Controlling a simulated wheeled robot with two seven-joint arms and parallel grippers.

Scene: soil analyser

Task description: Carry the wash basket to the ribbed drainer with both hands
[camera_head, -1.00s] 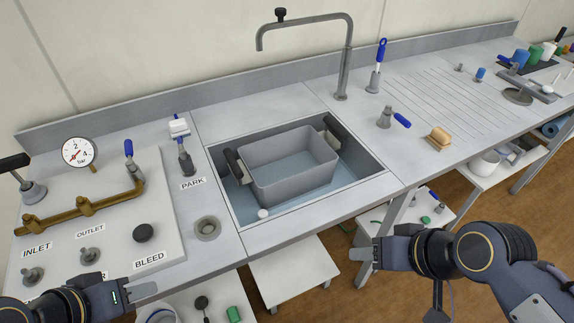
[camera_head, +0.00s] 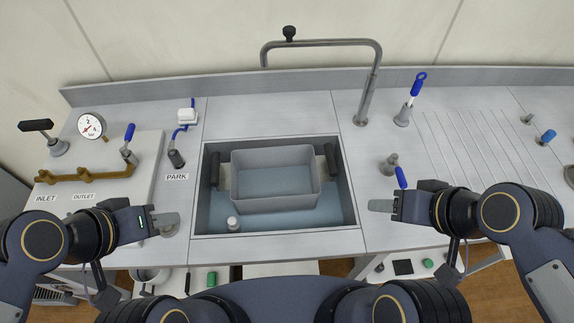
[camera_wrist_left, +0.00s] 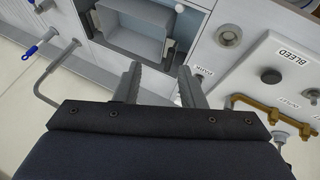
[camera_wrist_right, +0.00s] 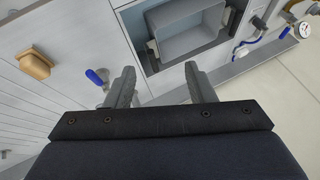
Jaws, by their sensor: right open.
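The wash basket (camera_head: 275,206) is a grey rectangular tub with a dark upright handle at each end. It sits in the sink (camera_head: 282,228) in the head view, with bluish water around it. The ribbed drainer (camera_head: 470,140) is the grooved surface right of the sink. My left gripper (camera_head: 172,218) is left of the sink, apart from the basket. In the left wrist view its two fingers (camera_wrist_left: 160,85) are spread and empty. My right gripper (camera_head: 375,205) is just right of the sink, also apart from the basket. Its fingers (camera_wrist_right: 162,85) are spread and empty.
A tall tap (camera_head: 372,80) stands behind the sink's right side. A blue-handled tool (camera_head: 410,100) and a grey fitting with a blue lever (camera_head: 390,165) stand between sink and drainer. A sponge-like block (camera_wrist_right: 34,63) lies on the drainer side. The inlet panel (camera_head: 110,180) is at the left.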

